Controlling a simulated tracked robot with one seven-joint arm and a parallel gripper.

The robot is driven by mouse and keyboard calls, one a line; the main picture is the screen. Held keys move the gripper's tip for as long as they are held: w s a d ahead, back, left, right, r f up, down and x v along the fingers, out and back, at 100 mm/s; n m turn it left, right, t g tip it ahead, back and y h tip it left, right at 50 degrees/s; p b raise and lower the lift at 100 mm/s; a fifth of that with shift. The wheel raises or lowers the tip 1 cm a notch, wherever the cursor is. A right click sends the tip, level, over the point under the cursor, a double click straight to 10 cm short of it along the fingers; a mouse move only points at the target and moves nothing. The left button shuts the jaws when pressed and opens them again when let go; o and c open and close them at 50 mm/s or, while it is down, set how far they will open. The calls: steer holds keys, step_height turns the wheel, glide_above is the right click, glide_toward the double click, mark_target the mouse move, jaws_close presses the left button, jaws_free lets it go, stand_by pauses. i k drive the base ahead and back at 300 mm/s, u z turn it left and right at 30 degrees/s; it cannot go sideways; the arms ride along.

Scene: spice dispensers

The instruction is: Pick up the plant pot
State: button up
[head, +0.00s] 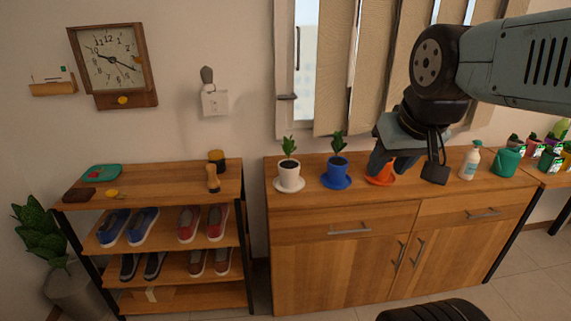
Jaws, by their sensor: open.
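Three small plant pots stand on the wooden cabinet: a white pot (289,178) on a white saucer, a blue pot (337,174) on a blue saucer, and an orange one (380,180) on an orange saucer. The white and blue pots hold small green plants. The orange pot is mostly hidden behind my gripper (408,170), which is open and points down at it from the upper right. I cannot tell whether the fingers touch the orange pot. A larger grey pot (80,293) with a leafy plant stands on the floor at the far left.
The cabinet (335,255) also holds a white spray bottle (470,161) and a green watering can (504,163) to the right of my gripper. Several seed packets (550,158) stand on the far right table. A shoe shelf (165,200) is at left.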

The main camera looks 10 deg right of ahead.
mark_target(288, 169)
steer(key=k, duration=0.65)
steer(key=u, duration=0.2)
steer(key=i, duration=0.85)
steer(key=u, duration=0.65)
steer(key=i, duration=0.55)
steer(key=u, duration=0.2)
